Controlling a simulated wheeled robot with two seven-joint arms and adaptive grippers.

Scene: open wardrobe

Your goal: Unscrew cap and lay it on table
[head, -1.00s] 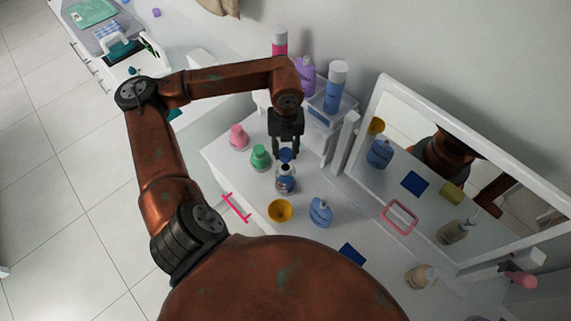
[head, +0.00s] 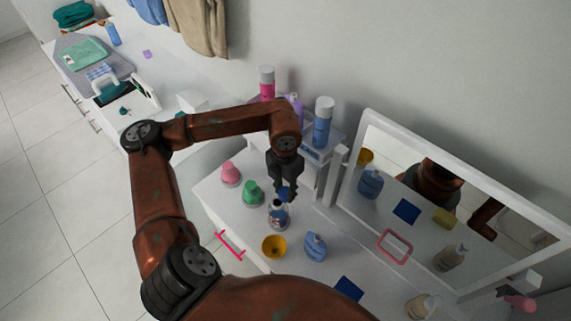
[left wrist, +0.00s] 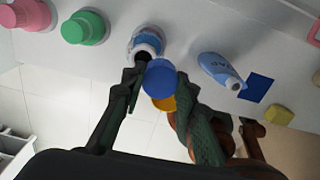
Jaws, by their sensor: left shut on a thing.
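My left gripper (head: 284,192) is shut on a round blue cap (left wrist: 160,79), which sits between its fingertips in the left wrist view. In the head view the cap (head: 285,194) is just above and slightly right of a clear-and-blue bottle (head: 278,214). The bottle (left wrist: 148,42) stands upright on the white table (head: 225,207). Its dark open neck shows beside the cap in the left wrist view, so the cap is off it. The exact gap is hard to judge. My right gripper is not in view.
A green bottle (head: 252,193) and a pink one (head: 230,174) stand left of the bottle. A mirror (head: 430,205) and a small shelf bound the back. A bare strip of table lies at front left.

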